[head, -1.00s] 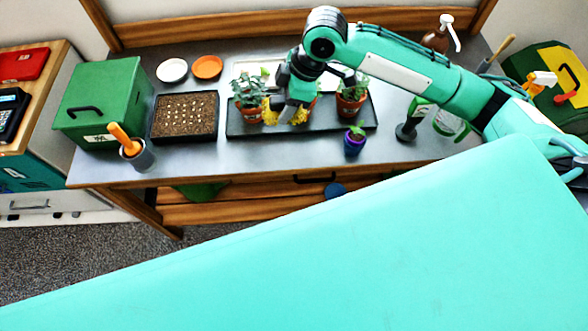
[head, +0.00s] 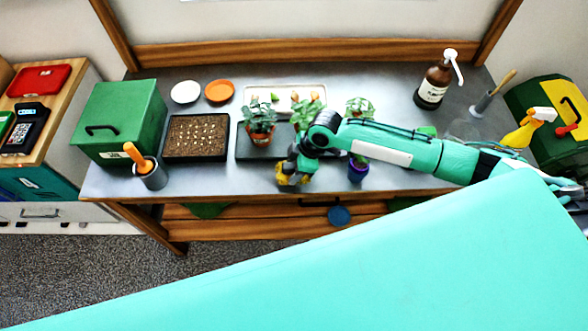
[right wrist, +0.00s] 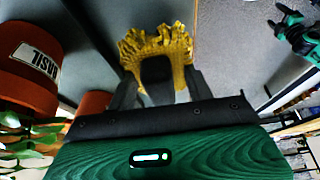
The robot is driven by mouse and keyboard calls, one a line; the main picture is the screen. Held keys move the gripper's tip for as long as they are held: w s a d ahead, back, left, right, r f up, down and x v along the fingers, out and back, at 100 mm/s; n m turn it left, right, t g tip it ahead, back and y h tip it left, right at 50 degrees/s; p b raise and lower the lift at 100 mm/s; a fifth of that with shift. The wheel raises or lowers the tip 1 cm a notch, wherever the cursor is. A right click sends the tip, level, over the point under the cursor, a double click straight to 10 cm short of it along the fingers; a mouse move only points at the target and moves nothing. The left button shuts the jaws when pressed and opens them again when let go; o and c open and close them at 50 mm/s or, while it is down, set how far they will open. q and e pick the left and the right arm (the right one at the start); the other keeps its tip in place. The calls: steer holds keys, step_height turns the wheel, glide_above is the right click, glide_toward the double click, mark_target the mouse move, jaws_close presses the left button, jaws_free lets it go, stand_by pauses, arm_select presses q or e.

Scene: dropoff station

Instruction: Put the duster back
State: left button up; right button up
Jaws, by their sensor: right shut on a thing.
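The duster (head: 283,180) has a yellow, ragged head and shows low at my right gripper, over the front part of the bench. In the right wrist view its yellow head (right wrist: 180,45) fans out beyond the fingers, with a dark block in its middle. My right gripper (right wrist: 158,88) is shut on the duster; in the head view this gripper (head: 293,170) is in front of the plant tray. The duster's grip is mostly hidden by the fingers. My left gripper cannot be made out in either view.
Potted plants (head: 258,125) stand on a black tray (head: 250,153) behind my right gripper. A small purple pot (head: 358,170) is close to its right. A grey cup with an orange handle (head: 150,175), a seed tray (head: 197,137) and a green box (head: 120,120) are to the left.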

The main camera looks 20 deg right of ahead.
step_height(320, 180, down, 2)
steer(key=shift+f, duration=0.1)
arm_select(q)
steer(key=shift+w+a+r, duration=0.3)
steer(key=shift+w+a, duration=0.1)
steer(key=shift+w, duration=0.2)
arm_select(e)
steer(key=shift+f, duration=0.1)
steer(key=shift+f, duration=0.1)
steer(key=o, duration=1)
arm_select(q)
steer(key=shift+s, duration=0.25)
steer(key=shift+f+b, duration=1.15)
steer(key=shift+f, duration=0.15)
arm_select(e)
steer(key=shift+v, duration=6.1)
steer(key=shift+a, duration=0.1)
